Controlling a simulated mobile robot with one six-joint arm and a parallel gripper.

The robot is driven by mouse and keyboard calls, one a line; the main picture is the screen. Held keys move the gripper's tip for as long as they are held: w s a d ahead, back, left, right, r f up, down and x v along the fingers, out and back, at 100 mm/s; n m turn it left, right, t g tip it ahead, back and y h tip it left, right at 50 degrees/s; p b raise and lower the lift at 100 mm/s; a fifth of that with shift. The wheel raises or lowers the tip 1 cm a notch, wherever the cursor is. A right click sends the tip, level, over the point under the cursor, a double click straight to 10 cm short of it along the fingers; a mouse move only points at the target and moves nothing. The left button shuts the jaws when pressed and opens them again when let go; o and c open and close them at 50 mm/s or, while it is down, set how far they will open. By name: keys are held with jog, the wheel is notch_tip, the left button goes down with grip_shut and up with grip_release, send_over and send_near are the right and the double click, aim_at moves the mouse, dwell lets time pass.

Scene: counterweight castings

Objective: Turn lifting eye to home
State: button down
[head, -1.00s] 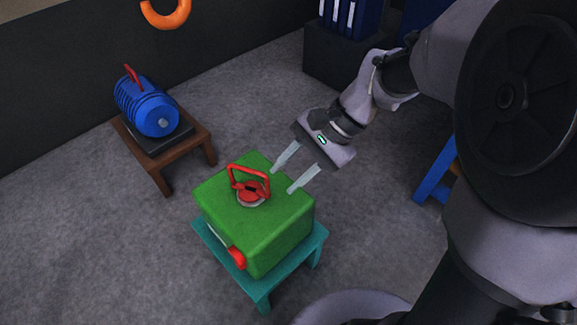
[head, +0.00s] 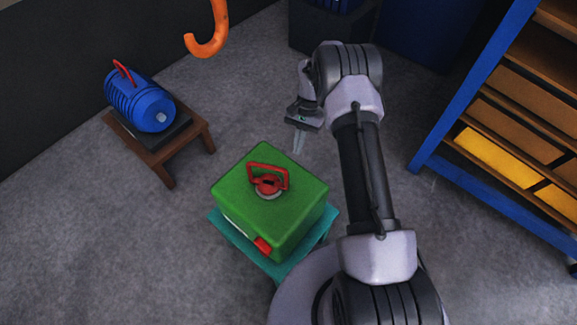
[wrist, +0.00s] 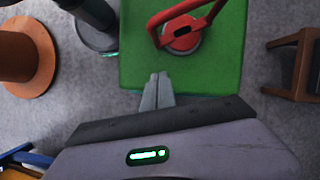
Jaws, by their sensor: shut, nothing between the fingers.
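The red lifting eye (head: 268,180) stands on a round grey seat on top of the green casting (head: 240,195). Its loop leans up from the red hub. In the wrist view the lifting eye (wrist: 182,32) is near the top, ahead of the fingertips and apart from them. The green casting (wrist: 140,70) fills the middle of that view. My gripper (head: 298,150) is behind the casting in the head view, apart from the eye. In the wrist view my gripper (wrist: 158,76) has its two fingers together with nothing between them.
The casting sits on a teal stand (head: 228,232), with a red part (head: 262,245) low on its front. A blue motor (head: 143,100) rests on a brown stool (head: 172,147) at left. An orange hook (head: 210,38) hangs above. A blue-framed shelf (head: 470,85) stands at right.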

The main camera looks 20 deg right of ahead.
jog(key=s+a+f+b, duration=0.1)
jog(key=s+a+f, duration=0.3)
jog(key=shift+s+f+b, duration=0.15)
jog(key=shift+f+b, duration=0.1)
jog(key=shift+b, duration=0.05)
jog(key=shift+s+m, duration=0.3)
jog(key=shift+m, duration=0.1)
